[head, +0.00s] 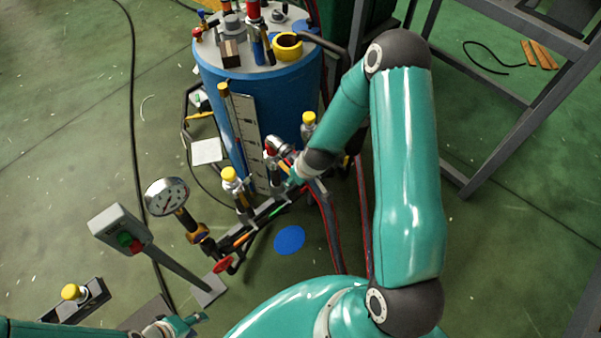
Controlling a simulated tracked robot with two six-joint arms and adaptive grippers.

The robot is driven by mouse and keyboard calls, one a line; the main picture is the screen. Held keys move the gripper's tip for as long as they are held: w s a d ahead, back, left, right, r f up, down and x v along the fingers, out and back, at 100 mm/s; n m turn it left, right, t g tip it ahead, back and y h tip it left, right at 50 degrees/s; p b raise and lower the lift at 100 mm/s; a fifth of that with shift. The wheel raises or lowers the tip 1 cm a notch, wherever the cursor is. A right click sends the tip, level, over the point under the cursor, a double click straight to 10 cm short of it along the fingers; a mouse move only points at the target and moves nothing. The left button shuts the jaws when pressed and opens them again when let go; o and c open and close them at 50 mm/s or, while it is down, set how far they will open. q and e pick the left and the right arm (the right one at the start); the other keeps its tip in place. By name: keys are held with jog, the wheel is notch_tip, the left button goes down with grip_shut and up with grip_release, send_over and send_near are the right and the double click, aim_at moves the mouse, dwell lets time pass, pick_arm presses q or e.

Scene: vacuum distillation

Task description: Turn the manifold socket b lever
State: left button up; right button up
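The manifold (262,217) is a dark bar low in front of the blue tank. An orange handle (243,240) and a green handle (278,211) lie along it, and a red handle (222,265) is at its near end. I cannot tell which is the socket b lever. My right arm reaches down to the far end of the manifold, with the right gripper (291,184) close against the fittings there. Its fingers are small and partly hidden. My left gripper (188,323) is at the bottom left, away from the manifold; its finger gap is unclear.
A blue tank (275,108) with fittings on its lid stands behind the manifold. A pressure gauge (167,197) and a button box (119,229) on a post stand left. Hoses run beside the manifold. A metal frame (478,158) stands right. A blue disc (289,240) lies on open floor.

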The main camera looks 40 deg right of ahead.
jog(key=v, duration=1.2)
dwell(0.5)
jog(key=s+a+f+m+g+y, duration=0.1)
jog(key=s+a+f+g+y, duration=0.1)
jog(key=s+a+f, duration=0.2)
jog(key=s+a+f+m+g+y, duration=0.1)
jog(key=s+a+f, duration=0.4)
jog(key=a+f, duration=0.5)
jog(key=a+y, duration=0.1)
jog(key=a, duration=0.5)
jog(key=shift+s+m+g, duration=0.3)
jog(key=shift+g, duration=0.1)
jog(key=shift+f, duration=0.15)
